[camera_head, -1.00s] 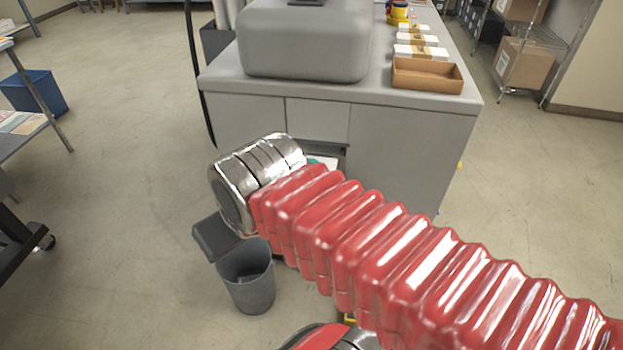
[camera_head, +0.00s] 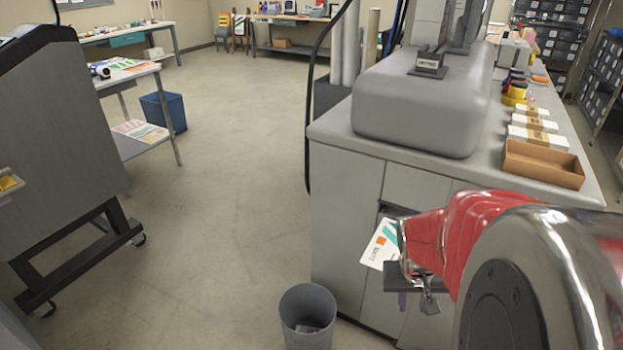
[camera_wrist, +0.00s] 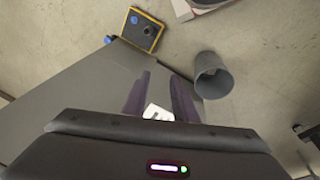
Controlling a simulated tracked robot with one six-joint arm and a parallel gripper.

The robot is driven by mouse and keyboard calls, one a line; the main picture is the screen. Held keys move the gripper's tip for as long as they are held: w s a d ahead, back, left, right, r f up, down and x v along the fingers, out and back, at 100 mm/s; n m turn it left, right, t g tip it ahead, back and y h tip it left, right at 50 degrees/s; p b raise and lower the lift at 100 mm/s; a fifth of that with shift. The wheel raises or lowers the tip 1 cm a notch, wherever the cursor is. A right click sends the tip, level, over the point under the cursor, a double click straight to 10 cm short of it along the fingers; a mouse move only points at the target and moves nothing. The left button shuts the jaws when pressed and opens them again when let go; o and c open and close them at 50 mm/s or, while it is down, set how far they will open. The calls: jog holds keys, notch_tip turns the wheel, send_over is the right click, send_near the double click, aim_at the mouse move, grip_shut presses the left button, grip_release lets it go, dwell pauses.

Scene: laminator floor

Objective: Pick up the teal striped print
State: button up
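The teal striped print (camera_head: 383,245) is a white sheet with teal stripes, an orange square and dark marks. It shows in the head view just left of my forearm, by the recess in the grey cabinet front. My gripper (camera_head: 416,303) points down in front of it. The arm and gripper body hide its right and lower parts. In the wrist view, my gripper's two dark fingers (camera_wrist: 163,74) stand apart. A small white patch with dark marks (camera_wrist: 157,113), apparently part of the print, shows between them near the gripper body. I cannot tell whether they touch it.
The grey cabinet (camera_head: 340,205) carries a brown open box (camera_head: 543,164) and stacks of white cards (camera_head: 537,137). A grey bin (camera_head: 308,316) stands on the floor at its left. A dark-framed grey machine (camera_head: 60,150) is far left. The floor between is clear.

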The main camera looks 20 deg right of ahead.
jog(key=s+d+f+m+t, duration=0.2)
jog(key=d+f, duration=0.6)
jog(key=f, duration=0.3)
jog(key=s+d+f+m+t, duration=0.1)
jog(key=s+d+f+m, duration=0.2)
jog(key=d+f, duration=0.65)
jog(key=w+a+f+m+t+y, duration=0.1)
jog(key=w+a+m+t, duration=0.2)
jog(key=w+a+t, duration=0.4)
notch_tip(320, 180, up, 11)
jog(key=w+a+m+t+y, duration=0.2)
jog(key=m+t, duration=0.1)
jog(key=t, duration=0.4)
jog(key=shift+w, duration=0.15)
jog(key=shift+w+a, duration=0.1)
jog(key=shift+w+a, duration=0.2)
jog(key=shift+w, duration=4.05)
